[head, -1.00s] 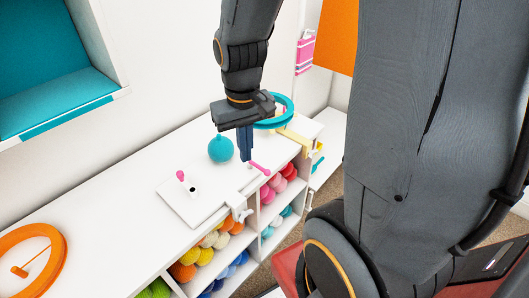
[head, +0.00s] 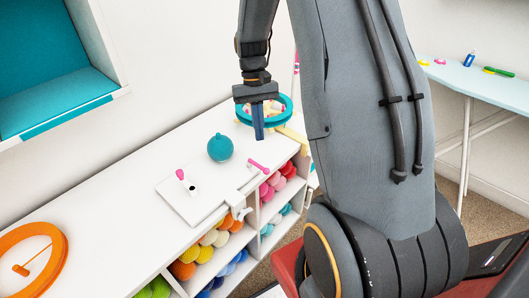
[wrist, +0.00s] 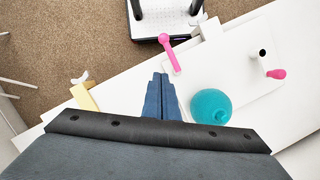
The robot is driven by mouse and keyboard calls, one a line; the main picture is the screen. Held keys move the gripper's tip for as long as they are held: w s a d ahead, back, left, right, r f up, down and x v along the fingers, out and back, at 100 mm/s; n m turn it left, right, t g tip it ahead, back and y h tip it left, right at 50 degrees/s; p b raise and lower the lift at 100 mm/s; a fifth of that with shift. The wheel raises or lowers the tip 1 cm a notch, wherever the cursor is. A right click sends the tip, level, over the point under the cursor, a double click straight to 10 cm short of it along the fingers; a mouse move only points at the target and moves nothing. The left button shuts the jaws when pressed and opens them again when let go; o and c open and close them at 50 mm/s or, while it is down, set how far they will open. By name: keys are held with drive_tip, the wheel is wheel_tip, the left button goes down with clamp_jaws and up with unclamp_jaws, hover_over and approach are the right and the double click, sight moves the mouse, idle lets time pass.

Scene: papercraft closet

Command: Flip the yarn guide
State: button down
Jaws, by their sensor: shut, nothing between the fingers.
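The pink arm with a rounded end (head: 257,166), which I take to be the yarn guide, lies at the right end of the white winder plate (head: 205,206) on the shelf top. It also shows in the wrist view (wrist: 170,53), beyond my fingertips. The winder also carries a pink knob (head: 180,174) and a dark-topped post. A teal ball (head: 220,148) sits just behind the guide. My gripper (head: 259,138) is shut and empty, above and behind the guide, apart from it. Its blue fingers (wrist: 158,78) point down, close together.
A teal ring-shaped holder (head: 286,106) stands just behind my gripper, with a yellow clamp below it. A white clamp (head: 237,204) holds the shelf's front edge. Yarn balls (head: 208,253) fill the cubbies below. An orange wheel (head: 65,255) lies left; the shelf top between is clear.

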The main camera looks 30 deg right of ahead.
drive_tip(key=p+x, duration=0.1)
drive_tip(key=x, duration=0.4)
drive_tip(key=shift+s, duration=0.1)
drive_tip(key=shift+s+a+p, duration=0.15)
drive_tip(key=shift+s+p, duration=0.25)
drive_tip(key=shift+s, duration=0.2)
drive_tip(key=shift+s+a+p, duration=0.2)
drive_tip(key=shift+s+p, duration=0.2)
drive_tip(key=shift+s, duration=0.2)
drive_tip(key=shift+s+a+f, duration=0.15)
drive_tip(key=shift+s+f, duration=0.15)
drive_tip(key=shift+s, duration=0.3)
